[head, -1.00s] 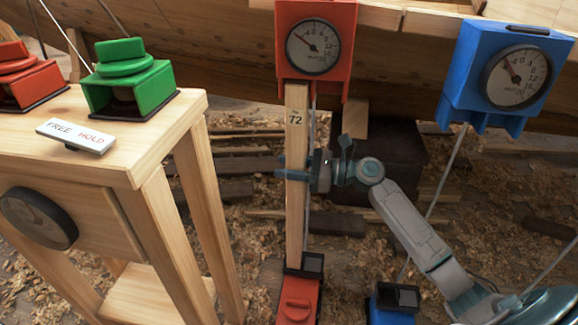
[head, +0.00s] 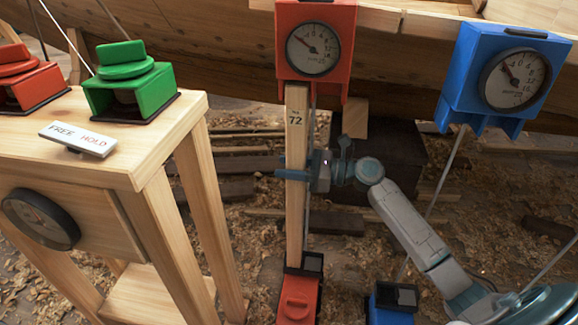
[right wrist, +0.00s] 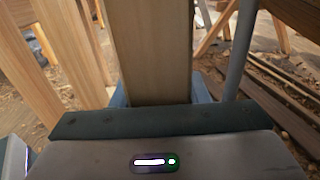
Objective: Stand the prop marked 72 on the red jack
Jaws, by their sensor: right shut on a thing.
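The prop marked 72 (head: 297,215) is a long pale wooden post and stands upright. Its foot is at the dark top of the red jack (head: 297,300), and its upper end is under the red gauge box (head: 315,65). Whether its ends touch there I cannot tell. My right gripper (head: 297,175) is shut on the prop below the number, coming from the right. In the right wrist view the prop (right wrist: 152,50) rises between the blue fingers. My left gripper is not in view.
A wooden bench (head: 135,165) at the left bears a green block (head: 130,90), a red block (head: 25,85) and a FREE/HOLD sign (head: 78,139). A blue gauge box (head: 460,95) hangs at the right above a blue jack (head: 392,305). Shavings cover the floor.

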